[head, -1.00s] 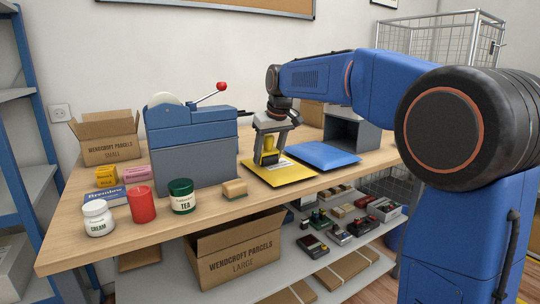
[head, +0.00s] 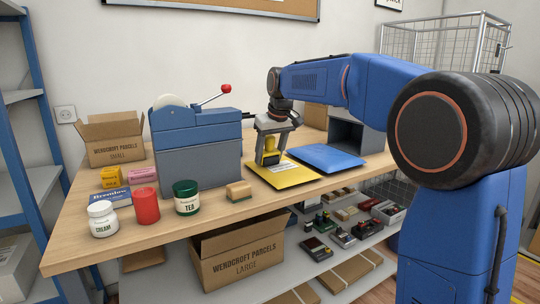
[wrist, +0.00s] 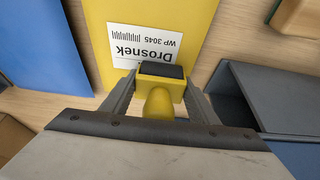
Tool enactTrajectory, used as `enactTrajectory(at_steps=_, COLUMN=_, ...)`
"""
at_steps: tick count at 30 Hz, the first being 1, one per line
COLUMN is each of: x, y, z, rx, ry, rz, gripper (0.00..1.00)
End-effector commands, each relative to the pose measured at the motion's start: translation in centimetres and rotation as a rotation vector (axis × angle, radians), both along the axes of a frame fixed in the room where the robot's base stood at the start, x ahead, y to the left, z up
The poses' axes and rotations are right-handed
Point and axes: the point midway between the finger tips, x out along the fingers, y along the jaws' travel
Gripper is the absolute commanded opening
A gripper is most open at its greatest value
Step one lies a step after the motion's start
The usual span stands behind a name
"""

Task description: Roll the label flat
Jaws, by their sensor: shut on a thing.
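A yellow padded mailer (head: 298,178) lies flat on the counter; in the wrist view (wrist: 92,22) it carries a white label (wrist: 145,48) reading "Drosnek WP 3045" with a barcode. My gripper (head: 268,157) is over the mailer, its fingers pointing down. In the wrist view (wrist: 157,105) it is shut on a yellow-handled roller (wrist: 158,105) with a dark roller part (wrist: 161,70), at the label's edge. The roller partly covers that edge. I cannot tell whether the roller touches the label.
A blue mailer (head: 325,157) lies beside the yellow one. A blue-grey machine (head: 198,150) with a red-knobbed lever stands to the left. A wooden-topped stamp or block (head: 239,190), jars, a red candle (head: 146,206) and a small carton (head: 115,150) are also on the counter (head: 75,243).

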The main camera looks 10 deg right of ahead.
Motion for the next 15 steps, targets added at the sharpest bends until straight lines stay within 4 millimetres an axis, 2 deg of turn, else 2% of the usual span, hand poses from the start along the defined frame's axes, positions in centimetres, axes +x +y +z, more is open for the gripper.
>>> enactTrajectory(at_steps=15, x=0.12, y=-0.45, z=0.65, rx=0.0, ry=0.001, rz=-0.001, gripper=0.29)
